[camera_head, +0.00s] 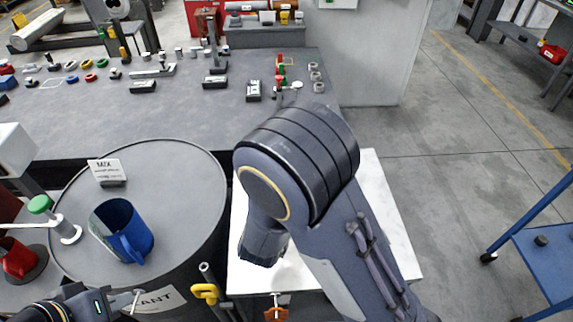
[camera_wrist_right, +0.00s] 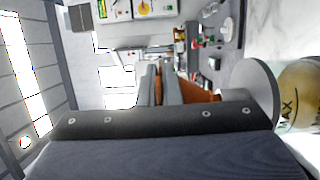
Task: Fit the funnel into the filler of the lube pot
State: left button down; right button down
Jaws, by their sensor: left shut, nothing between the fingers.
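I cannot pick out the funnel or the lube pot with certainty. My left gripper (camera_head: 135,303) is shut and empty at the bottom left of the head view, in front of the near barrel. My right arm hangs over the white board in the head view, and its fingers are hidden there. In the right wrist view the right gripper (camera_wrist_right: 158,85) shows as narrow grey fingers beside an orange piece (camera_wrist_right: 197,92); whether it grips this is unclear. A yellowish round vessel marked MAX (camera_wrist_right: 300,95) stands at the right there, next to a grey disc (camera_wrist_right: 256,92).
A barrel top (camera_head: 190,200) carries a blue jug (camera_head: 125,232) and a MIX sign (camera_head: 107,171). A red jug (camera_head: 18,262) and a green-knobbed part (camera_head: 40,204) are at left. The white board (camera_head: 385,215) lies under my right arm. A grey bench (camera_head: 180,110) holds several small parts. A blue cart (camera_head: 545,255) stands right.

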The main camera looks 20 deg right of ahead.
jog(key=shift+f, duration=0.45)
jog(key=c, duration=1.5)
grip_release()
jog(key=shift+c, duration=0.2)
jog(key=b+v, duration=0.1)
jog(key=v, duration=0.6)
jog(key=shift+s+a+b, duration=0.15)
jog(key=shift+s+b, duration=0.2)
jog(key=shift+b, duration=0.05)
